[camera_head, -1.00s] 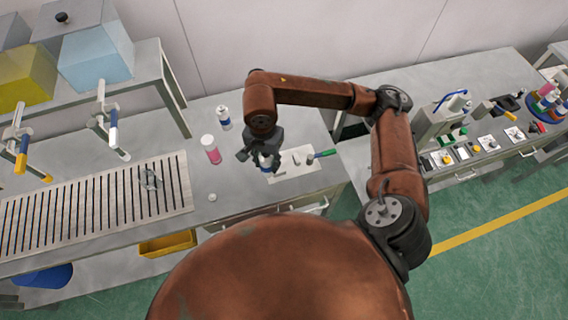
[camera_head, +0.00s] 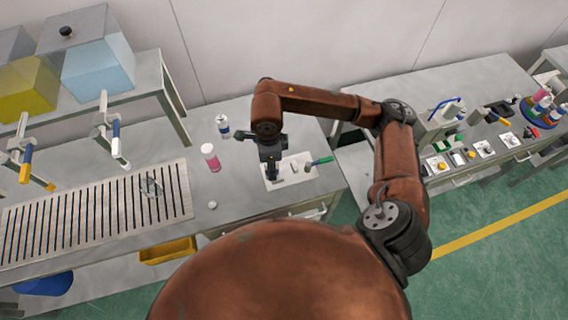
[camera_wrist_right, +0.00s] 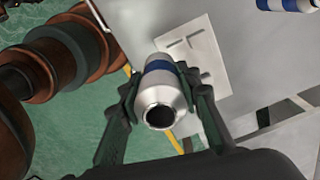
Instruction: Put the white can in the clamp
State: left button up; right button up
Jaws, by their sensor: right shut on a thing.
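The white can (camera_wrist_right: 158,88) with a blue band is between the two fingers of my right gripper (camera_wrist_right: 155,100) in the right wrist view, with its open neck facing the camera. In the head view my right gripper (camera_head: 272,172) points down over the left part of a white plate (camera_head: 280,183); the can is mostly hidden there. The clamp (camera_head: 308,165), with a green handle, is at the right side of that plate. The plate also shows behind the can in the wrist view (camera_wrist_right: 205,55). I cannot tell whether the can touches the plate. My left gripper is not in view.
Another white can with a blue band (camera_head: 223,126) and a pink and white can (camera_head: 211,158) stand left of the gripper. A small white cap (camera_head: 212,205) lies near the slotted rack (camera_head: 75,222). The bench's front edge is close to the plate.

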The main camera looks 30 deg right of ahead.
jog(key=w+d+f, duration=0.1)
jog(key=d+f, duration=0.1)
jog(key=w+d+f+p, duration=0.1)
jog(key=d+f, duration=0.1)
jog(key=w+d+f, duration=0.1)
jog(key=d+f, duration=0.1)
jog(key=f, duration=0.1)
jog(key=shift+w+d+f, duration=0.1)
jog(key=shift+w+d, duration=0.3)
notch_tip(320, 180, down, 3)
jog(key=shift+d+p, duration=0.1)
jog(key=shift+p, duration=0.6)
jog(key=shift+w+f, duration=0.1)
jog(key=shift+f+b, duration=0.2)
jog(key=shift+b, duration=0.1)
jog(key=o, duration=1.1)
jog(key=shift+r, duration=0.1)
